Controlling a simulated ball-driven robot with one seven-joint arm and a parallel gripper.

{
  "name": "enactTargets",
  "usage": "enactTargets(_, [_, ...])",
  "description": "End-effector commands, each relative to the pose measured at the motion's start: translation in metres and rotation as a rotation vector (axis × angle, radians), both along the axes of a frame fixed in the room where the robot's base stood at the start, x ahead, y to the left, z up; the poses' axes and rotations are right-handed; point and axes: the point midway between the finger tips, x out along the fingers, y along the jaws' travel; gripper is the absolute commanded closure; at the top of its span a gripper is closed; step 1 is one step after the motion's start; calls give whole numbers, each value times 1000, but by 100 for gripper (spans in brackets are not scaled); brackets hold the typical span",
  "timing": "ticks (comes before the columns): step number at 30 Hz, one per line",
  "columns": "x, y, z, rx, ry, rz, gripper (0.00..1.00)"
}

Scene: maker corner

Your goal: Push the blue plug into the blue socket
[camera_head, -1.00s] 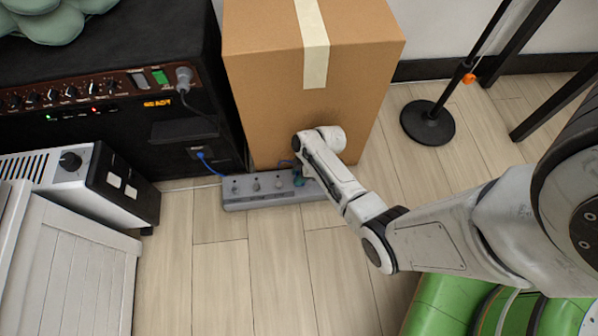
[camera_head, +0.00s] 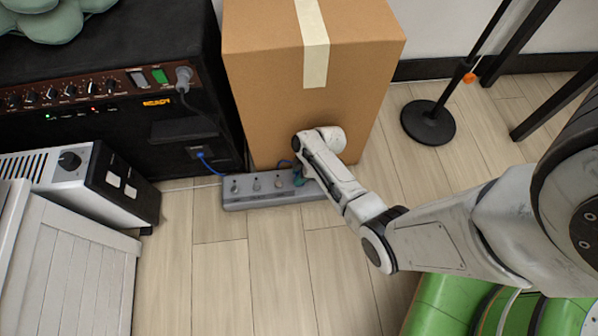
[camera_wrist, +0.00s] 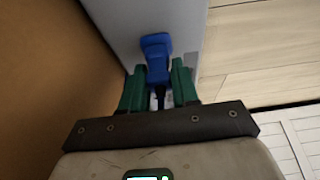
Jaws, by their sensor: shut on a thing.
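In the wrist view my gripper (camera_wrist: 158,84) has its green fingers closed on a blue plug (camera_wrist: 157,72), with a dark cord running back between them. A wider blue part (camera_wrist: 155,43) lies just beyond the fingertips, against a grey surface. I cannot tell where plug ends and socket begins, or how deep the plug sits. My wrist hides that end of the strip, and the plug is not clear there.
A cardboard box (camera_head: 262,110) stands right behind the strip, close to my wrist. A black amplifier (camera_head: 120,150) with a blue cable (camera_head: 205,160) is to the left. A white-and-black unit (camera_head: 128,190) and a white crate (camera_head: 85,270) stand front left. The wood floor in front is clear.

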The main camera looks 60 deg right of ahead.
Motion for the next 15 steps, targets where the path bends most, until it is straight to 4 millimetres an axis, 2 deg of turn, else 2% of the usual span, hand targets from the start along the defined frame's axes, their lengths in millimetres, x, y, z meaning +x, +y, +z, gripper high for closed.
enactTargets(12, [0,0,-8,0,0,0,97])
enactTargets(13, [0,0,-8,0,0,0,70])
enactTargets(15, [0,0,-8,0,0,0,63])
